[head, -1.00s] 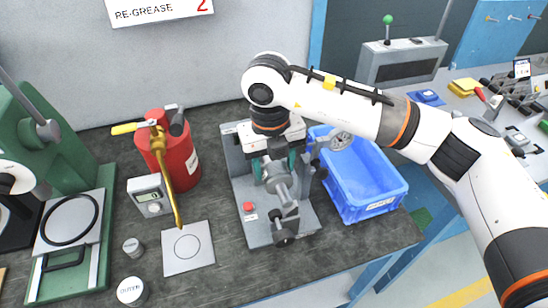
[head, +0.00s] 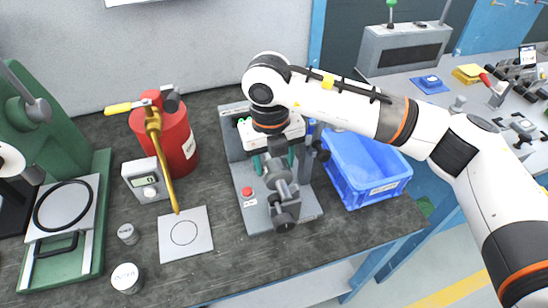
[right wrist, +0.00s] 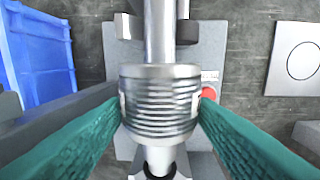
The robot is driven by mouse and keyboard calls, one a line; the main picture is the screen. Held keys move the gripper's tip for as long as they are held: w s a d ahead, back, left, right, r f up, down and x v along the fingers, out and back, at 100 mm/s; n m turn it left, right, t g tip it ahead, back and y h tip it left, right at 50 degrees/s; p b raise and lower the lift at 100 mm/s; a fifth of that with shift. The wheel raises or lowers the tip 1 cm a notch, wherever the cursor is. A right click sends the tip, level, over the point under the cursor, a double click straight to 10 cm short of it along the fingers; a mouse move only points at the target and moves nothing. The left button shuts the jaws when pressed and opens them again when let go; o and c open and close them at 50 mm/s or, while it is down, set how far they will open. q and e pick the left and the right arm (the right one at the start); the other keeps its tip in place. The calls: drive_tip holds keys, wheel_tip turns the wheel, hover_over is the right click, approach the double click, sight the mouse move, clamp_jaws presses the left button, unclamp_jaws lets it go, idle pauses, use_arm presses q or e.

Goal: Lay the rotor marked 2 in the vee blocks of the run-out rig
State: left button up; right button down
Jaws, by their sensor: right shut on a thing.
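My right gripper (head: 276,160) is shut on a grey metal rotor (head: 278,181) over the run-out rig (head: 257,217) in the head view. In the right wrist view its teal fingers (right wrist: 160,112) press both sides of the rotor's ribbed body (right wrist: 160,90), and the shaft runs up and down the picture. Dark blocks of the rig (right wrist: 187,32) show beside the upper shaft. I cannot tell whether the shaft touches the vee blocks. No number shows on the rotor. My left gripper is not in view.
A blue bin (head: 373,197) stands right of the rig. Left of it are a red cylinder (head: 178,142) with a yellow-handled tool, a digital gauge (head: 146,182), a white plate (head: 186,236), small round weights (head: 127,277) and a green stand (head: 92,235).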

drive_tip(key=c, duration=0.5)
unclamp_jaws()
drive_tip(key=shift+r, duration=0.15)
drive_tip(key=shift+o, duration=0.2)
drive_tip(key=shift+f, duration=0.2)
wheel_tip(320, 180, up, 12)
drive_tip(key=b, duration=0.1)
drive_tip(key=shift+s+a+r, duration=0.15)
drive_tip(key=shift+a, duration=0.2)
